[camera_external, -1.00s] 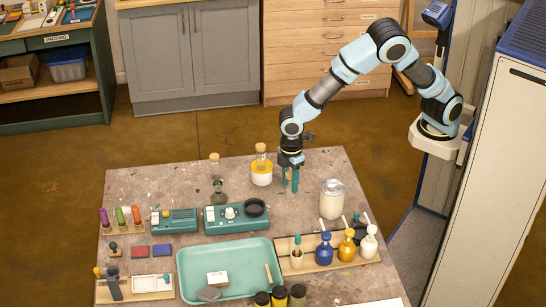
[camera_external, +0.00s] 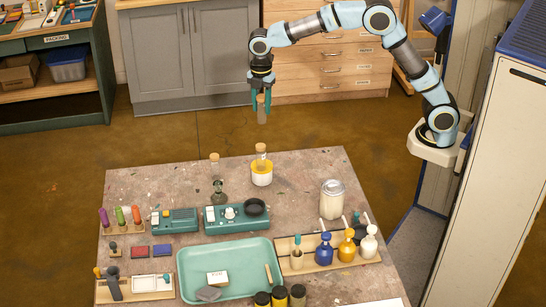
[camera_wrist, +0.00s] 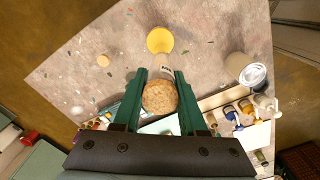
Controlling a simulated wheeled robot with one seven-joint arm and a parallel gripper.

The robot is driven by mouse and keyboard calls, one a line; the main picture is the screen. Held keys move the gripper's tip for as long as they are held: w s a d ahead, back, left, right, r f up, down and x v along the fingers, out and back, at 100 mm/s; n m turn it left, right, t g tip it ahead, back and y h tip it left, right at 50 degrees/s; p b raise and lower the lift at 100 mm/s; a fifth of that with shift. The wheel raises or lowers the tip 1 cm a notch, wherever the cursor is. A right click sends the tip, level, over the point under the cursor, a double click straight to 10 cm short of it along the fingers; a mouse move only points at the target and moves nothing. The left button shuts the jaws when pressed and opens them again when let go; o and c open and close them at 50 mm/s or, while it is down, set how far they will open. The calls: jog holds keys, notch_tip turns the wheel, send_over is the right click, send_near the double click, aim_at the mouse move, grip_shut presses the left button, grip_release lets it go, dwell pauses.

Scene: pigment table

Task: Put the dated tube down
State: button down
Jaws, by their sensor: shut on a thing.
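My gripper (camera_external: 262,102) is high in the air above the far side of the table. It is shut on a corked tube (camera_external: 262,117), which hangs upright with its cork between the fingers. In the wrist view the round cork top (camera_wrist: 160,97) fills the space between the green fingers. No date can be read on the held tube. A white and yellow cup (camera_external: 262,178) stands on the table below, apart from the held tube.
The table (camera_external: 310,175) is bare to the right of the cup, up to a lidded jar (camera_external: 333,200). A corked flask (camera_external: 218,190) stands left of the cup. Green devices (camera_external: 236,217), a green tray (camera_external: 240,255) and bottles (camera_external: 347,245) fill the nearer part.

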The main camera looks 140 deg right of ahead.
jog(key=shift+s+d+r, duration=0.15)
jog(key=shift+s+d, duration=0.1)
jog(key=shift+s, duration=0.1)
jog(key=shift+f, duration=0.35)
notch_tip(320, 180, down, 17)
jog(key=p, duration=0.3)
jog(key=shift+p, duration=0.35)
